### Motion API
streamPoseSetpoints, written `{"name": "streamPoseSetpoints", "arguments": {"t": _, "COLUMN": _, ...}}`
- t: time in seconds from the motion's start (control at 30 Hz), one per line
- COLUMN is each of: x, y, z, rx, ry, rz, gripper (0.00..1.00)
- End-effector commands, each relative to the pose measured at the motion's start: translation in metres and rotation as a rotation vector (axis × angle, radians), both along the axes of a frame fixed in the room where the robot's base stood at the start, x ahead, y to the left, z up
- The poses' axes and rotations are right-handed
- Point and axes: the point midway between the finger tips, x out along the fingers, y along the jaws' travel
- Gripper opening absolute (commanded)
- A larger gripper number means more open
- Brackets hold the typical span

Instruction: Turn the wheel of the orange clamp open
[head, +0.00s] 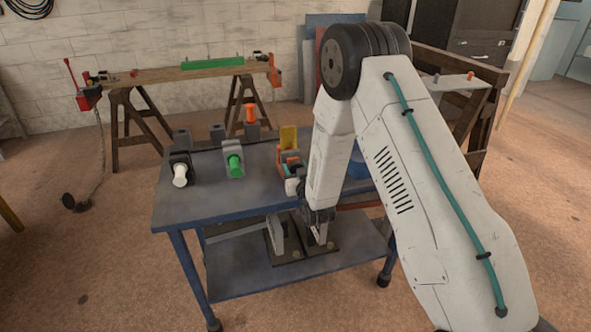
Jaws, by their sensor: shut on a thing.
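The orange clamp (284,155) stands on the right part of the blue-grey bench, beside an upright yellow piece. My arm comes down in front of the bench's right part, and my gripper (291,171) is small and close up against the front of the clamp. The gripper is shut on the clamp's wheel. The wheel itself is mostly hidden by the gripper and wrist, so its turn cannot be read.
Dark plates with grey parts lie on the lower shelf (235,275). A trestle table (160,74) stands behind.

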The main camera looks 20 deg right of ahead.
Motion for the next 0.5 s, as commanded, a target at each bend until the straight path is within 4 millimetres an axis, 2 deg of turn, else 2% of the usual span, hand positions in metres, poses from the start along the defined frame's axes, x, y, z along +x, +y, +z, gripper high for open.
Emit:
{"name": "streamPoseSetpoints", "arguments": {"t": 0.2, "x": 0.0, "y": 0.0003, "z": -0.0001, "rx": -0.151, "ry": -0.001, "rz": 0.0, "gripper": 0.26}}
{"name": "streamPoseSetpoints", "arguments": {"t": 0.5, "x": 0.0, "y": 0.0002, "z": -0.0001, "rx": -0.162, "ry": -0.001, "rz": 0.0, "gripper": 0.26}}
